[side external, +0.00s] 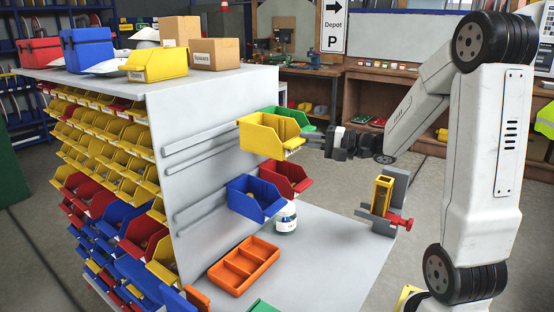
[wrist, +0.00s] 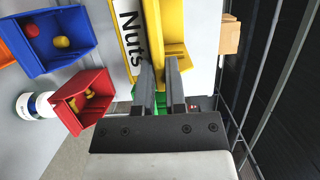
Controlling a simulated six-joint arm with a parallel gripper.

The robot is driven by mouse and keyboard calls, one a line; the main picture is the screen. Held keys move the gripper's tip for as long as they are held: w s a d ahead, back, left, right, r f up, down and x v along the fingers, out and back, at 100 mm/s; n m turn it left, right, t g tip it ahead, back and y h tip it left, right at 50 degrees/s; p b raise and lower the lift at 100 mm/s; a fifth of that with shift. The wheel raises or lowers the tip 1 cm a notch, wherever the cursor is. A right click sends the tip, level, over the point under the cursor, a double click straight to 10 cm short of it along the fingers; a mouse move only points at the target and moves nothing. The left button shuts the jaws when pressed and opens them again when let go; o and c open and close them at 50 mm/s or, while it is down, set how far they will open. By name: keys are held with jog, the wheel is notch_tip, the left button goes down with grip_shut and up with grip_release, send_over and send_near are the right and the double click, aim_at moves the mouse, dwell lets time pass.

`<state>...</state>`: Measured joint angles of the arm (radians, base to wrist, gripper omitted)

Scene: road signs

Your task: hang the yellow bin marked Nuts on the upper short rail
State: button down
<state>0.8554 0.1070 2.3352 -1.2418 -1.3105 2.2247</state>
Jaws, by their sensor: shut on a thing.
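The yellow bin (side external: 262,137) is held in the air in front of the grey end panel. In the wrist view the yellow bin (wrist: 173,25) shows its white label reading Nuts. My gripper (side external: 306,138) is shut on the bin's right side; its fingers also show in the wrist view (wrist: 160,72). The upper rail (side external: 200,137) runs across the panel to the left of the bin and is bare there. The bin covers part of the panel, and I cannot tell whether it touches the rail.
A green bin (side external: 292,115) is just behind the yellow bin. A blue bin (side external: 250,197) and a red bin (side external: 288,179) are below, by the lower rail (side external: 200,208). A white jar (side external: 286,217) and an orange tray (side external: 243,266) stand on the shelf underneath.

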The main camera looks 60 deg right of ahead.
aim_at(288, 135)
jog(key=shift+w, duration=3.1)
jog(key=shift+f, duration=1)
jog(key=c, duration=0.6)
grip_release()
jog(key=shift+v, duration=3.9)
jog(key=shift+w, duration=0.15)
